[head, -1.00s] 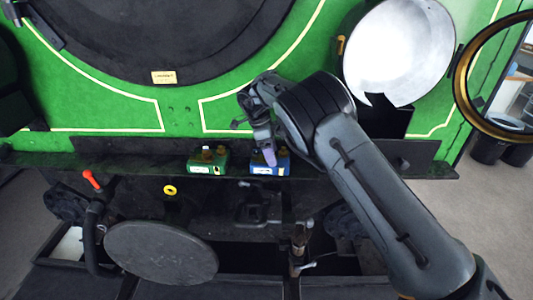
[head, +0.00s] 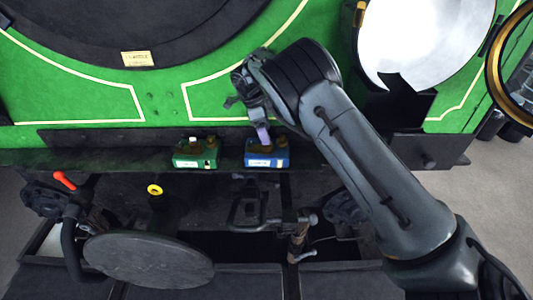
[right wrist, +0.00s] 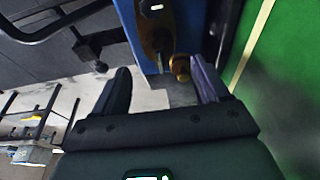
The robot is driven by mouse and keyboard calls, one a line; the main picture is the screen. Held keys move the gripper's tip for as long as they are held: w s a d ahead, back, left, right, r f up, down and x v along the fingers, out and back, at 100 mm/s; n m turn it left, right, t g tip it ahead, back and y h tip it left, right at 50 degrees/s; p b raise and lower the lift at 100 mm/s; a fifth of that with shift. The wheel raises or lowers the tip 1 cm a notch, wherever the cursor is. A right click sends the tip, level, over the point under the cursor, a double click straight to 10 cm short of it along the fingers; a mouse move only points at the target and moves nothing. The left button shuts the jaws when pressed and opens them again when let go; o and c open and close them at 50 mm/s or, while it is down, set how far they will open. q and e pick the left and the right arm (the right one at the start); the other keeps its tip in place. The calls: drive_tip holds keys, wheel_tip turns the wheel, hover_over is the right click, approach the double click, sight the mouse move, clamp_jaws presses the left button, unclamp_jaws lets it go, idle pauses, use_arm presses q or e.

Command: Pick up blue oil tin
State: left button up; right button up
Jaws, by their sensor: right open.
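The blue oil tin (head: 268,155) stands on the dark ledge below the green front, with a pale label and a brass-coloured top. My right gripper (head: 262,132) is just above and behind it in the head view, its jaws partly hidden by the wrist. In the right wrist view the two fingers (right wrist: 163,82) are spread apart, with the blue tin's side (right wrist: 194,22) and its brass cap (right wrist: 181,66) at and beyond the gap. I cannot tell whether a finger touches the tin. My left gripper does not show.
A green tin (head: 194,153) stands left of the blue one on the same ledge (head: 110,160). Below are a red-tipped lever (head: 65,181), a round buffer plate (head: 148,261) and a coupling hook (head: 248,210). A round open door (head: 410,45) is at upper right.

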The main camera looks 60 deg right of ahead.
sight(267, 147)
drive_tip(key=shift+b+x, duration=0.75)
drive_tip(key=shift+x, duration=1.9)
clamp_jaws()
drive_tip(key=shift+w+r, duration=0.1)
